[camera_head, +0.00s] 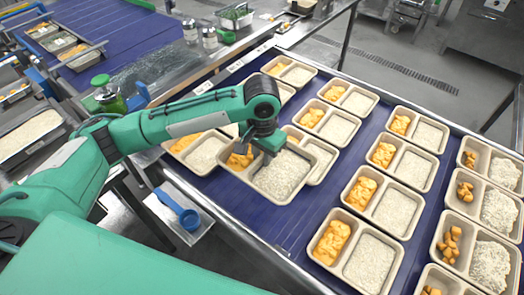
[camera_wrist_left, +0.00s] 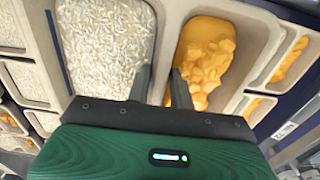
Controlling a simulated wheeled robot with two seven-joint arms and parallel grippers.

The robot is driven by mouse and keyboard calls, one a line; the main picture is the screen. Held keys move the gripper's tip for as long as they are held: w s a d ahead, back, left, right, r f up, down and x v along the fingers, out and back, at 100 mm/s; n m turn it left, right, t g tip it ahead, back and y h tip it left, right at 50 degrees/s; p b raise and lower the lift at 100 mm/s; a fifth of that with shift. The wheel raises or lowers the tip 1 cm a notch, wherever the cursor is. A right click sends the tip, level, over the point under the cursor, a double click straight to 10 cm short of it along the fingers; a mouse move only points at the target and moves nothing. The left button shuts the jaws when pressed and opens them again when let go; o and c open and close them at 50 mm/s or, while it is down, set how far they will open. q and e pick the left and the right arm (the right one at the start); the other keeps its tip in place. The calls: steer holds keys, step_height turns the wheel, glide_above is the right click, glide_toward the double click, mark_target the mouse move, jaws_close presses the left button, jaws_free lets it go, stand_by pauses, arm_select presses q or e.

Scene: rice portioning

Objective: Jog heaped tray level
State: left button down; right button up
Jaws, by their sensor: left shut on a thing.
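My left gripper (camera_wrist_left: 160,88) is shut on a two-compartment beige tray (camera_wrist_left: 171,20). In the left wrist view its fingers straddle the wall between the rice and the orange food. In the head view the held tray (camera_head: 253,188) has rice (camera_head: 282,175) in its larger compartment and orange pieces (camera_head: 238,160) in the smaller one. My left gripper (camera_head: 262,147) comes down over its middle wall. The tray overlaps another tray (camera_head: 325,160) behind it. Whether it touches the belt I cannot tell. My right gripper is not in view.
The blue belt (camera_head: 290,222) carries several similar trays in rows. Trays at the right edge hold heaped rice (camera_head: 490,265) and orange-brown chunks. A blue scoop (camera_head: 178,209) lies on a small plate beside the belt. A rice pan (camera_head: 28,132) stands at left.

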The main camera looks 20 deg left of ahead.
mark_target(262, 170)
arm_select(q)
steer(key=shift+f+b, duration=0.4)
steer(key=shift+f, duration=2.7)
steer(key=shift+f+b, duration=0.4)
steer(key=shift+f, duration=2.45)
